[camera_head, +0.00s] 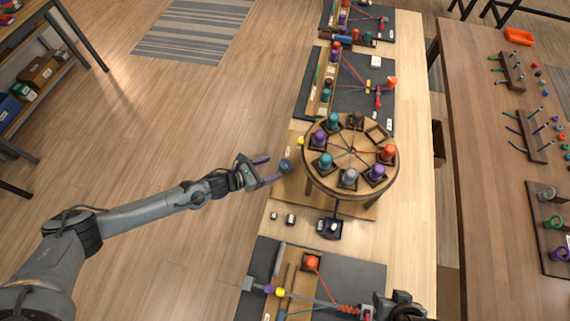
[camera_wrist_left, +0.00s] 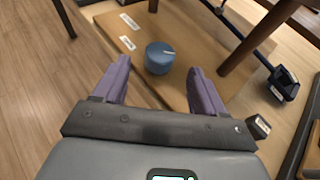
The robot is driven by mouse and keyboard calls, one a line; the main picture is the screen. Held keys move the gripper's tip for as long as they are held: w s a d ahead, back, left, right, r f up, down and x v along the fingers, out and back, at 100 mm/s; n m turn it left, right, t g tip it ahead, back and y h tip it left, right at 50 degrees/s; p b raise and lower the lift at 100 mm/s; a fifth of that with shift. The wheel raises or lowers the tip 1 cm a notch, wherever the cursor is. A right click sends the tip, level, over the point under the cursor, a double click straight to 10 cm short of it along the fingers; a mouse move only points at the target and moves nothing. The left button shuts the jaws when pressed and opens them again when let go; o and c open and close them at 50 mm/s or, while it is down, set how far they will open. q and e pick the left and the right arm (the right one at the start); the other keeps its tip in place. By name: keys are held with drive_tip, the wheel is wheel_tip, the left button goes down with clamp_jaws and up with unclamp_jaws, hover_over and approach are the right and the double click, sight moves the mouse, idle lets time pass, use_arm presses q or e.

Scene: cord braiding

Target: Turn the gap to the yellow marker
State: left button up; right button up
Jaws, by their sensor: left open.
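The round wooden braiding disc (camera_head: 340,152) stands on legs on its board in the head view. Coloured bobbins sit around its rim, with cords meeting at the middle. One square seat (camera_head: 378,133) at the upper right is empty, the gap. A small yellow marker (camera_head: 300,141) lies on the board to the disc's left. A blue knob (camera_head: 285,166) stands on the board's left side, and its pale pointer line shows in the left wrist view (camera_wrist_left: 159,58). My left gripper (camera_head: 269,171) is open, its purple fingers pointing at the knob. In the wrist view the knob lies just ahead, between the fingertips, not gripped.
A dark small device (camera_head: 329,228) stands below the disc, near two small pieces. Another cord station (camera_head: 310,285) lies at the front, more at the back. A dark mechanism, perhaps my right gripper (camera_head: 401,306), shows at the bottom edge. Floor left of the table is free.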

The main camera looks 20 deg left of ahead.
sight(283, 164)
use_arm(q)
drive_tip(key=x, duration=0.7)
drive_tip(key=shift+w+d+f+b, duration=0.1)
drive_tip(key=shift+b, duration=0.2)
drive_tip(key=c, duration=1)
drive_tip(key=shift+o, duration=0.2)
